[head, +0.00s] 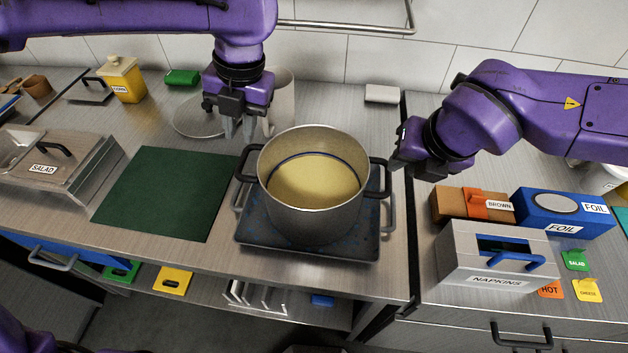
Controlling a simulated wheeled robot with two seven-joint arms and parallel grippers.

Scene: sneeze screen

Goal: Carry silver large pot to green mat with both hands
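The silver large pot (312,217) stands upright on a dark blue tray (300,252) with side handles. It holds something yellowish. Its dark handles stick out at left and right. The green mat (168,194) lies flat and bare on the counter to the left of the pot. My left gripper (238,132) is above and behind the pot's left handle, fingers pointing down and apart, holding nothing visible. My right gripper (398,165) is close beside the pot's right handle; its fingertips are partly hidden, and I cannot tell whether they touch the handle.
A salad container (58,170) stands left of the mat. A plate (195,115) and a pale cylinder (281,98) are behind the pot. A napkin box (494,252), a brown box (470,205) and a blue foil box (565,212) stand on the right counter.

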